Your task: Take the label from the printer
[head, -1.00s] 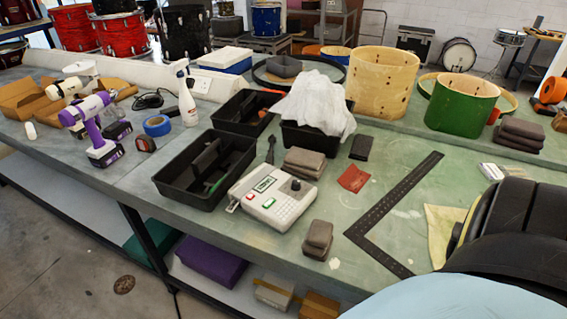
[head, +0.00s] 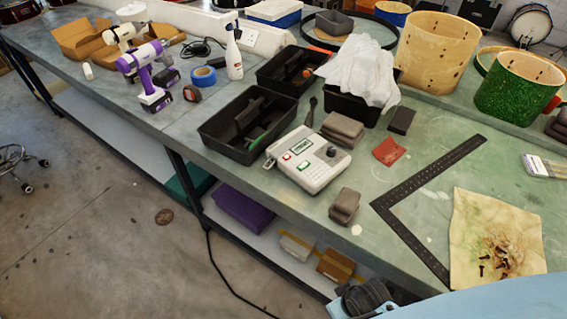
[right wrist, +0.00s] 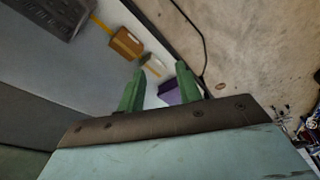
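The label printer (head: 318,172) is a white box with a small screen, a red and a green button and a dark round knob. It sits on the green bench top near the front edge, right of a black tote. A small pale piece (head: 269,164) shows at its left side; it is too small to tell clearly whether it is the label. My right gripper (right wrist: 160,68) has two green fingers spread apart with nothing between them. It is away from the printer, with the lower shelf and floor behind it. My left gripper is not in view.
Black totes (head: 214,138) stand left of and behind the printer. Grey blocks (head: 344,205) lie close by, and a black steel square (head: 408,190) lies to the right. A yellow cloth with screws (head: 468,228) lies at the right front. The bench's front edge runs just before the printer.

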